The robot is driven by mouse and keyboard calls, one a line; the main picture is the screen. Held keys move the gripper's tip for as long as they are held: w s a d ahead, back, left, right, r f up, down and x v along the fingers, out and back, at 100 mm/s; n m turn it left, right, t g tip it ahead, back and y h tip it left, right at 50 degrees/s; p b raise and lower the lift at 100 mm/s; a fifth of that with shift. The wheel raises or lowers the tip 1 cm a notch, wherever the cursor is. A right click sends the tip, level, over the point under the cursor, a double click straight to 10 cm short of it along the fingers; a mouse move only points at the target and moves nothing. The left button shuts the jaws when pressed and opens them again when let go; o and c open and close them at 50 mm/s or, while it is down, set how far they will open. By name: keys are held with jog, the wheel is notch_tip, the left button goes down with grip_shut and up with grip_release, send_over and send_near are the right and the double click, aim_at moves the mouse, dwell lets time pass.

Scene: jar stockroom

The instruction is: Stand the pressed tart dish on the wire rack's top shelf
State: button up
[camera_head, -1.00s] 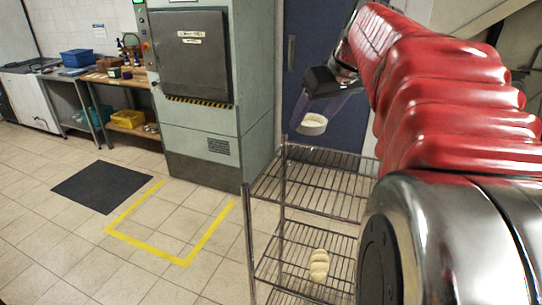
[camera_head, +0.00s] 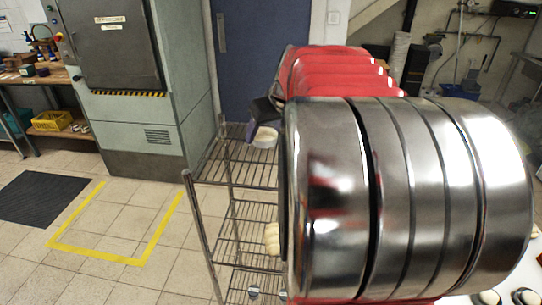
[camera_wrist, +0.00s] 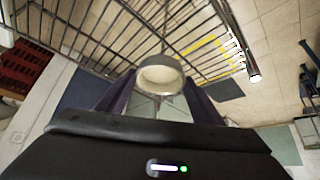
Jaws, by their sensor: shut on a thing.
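The tart dish (camera_head: 265,138) is a small round whitish dish with a grey rim. In the wrist view the dish (camera_wrist: 160,76) sits between my gripper's purple fingers. My gripper (camera_head: 256,130) is shut on it. The wire rack (camera_head: 187,178) is a metal frame with wire shelves. Its top shelf (camera_head: 235,172) is bare where I see it; my arm hides its right part. The dish appears over the back part of this shelf; I cannot tell whether it touches. In the wrist view the rack's bars (camera_wrist: 105,28) run behind and around the dish.
A pale loaf-like thing (camera_head: 272,238) lies on a lower shelf, partly hidden by my arm. A grey-green oven cabinet (camera_head: 150,90) stands left of the rack, a blue door (camera_head: 262,50) behind. Yellow floor tape (camera_head: 100,257) and a dark mat (camera_head: 42,198) lie to the left.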

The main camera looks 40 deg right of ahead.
aim_at(266, 142)
jog(key=shift+f, duration=1.8)
jog(key=shift+f, duration=1.85)
jog(key=shift+f, duration=0.1)
jog(key=o, duration=1.1)
jog(key=shift+c, duration=0.2)
jog(key=v, duration=1.2)
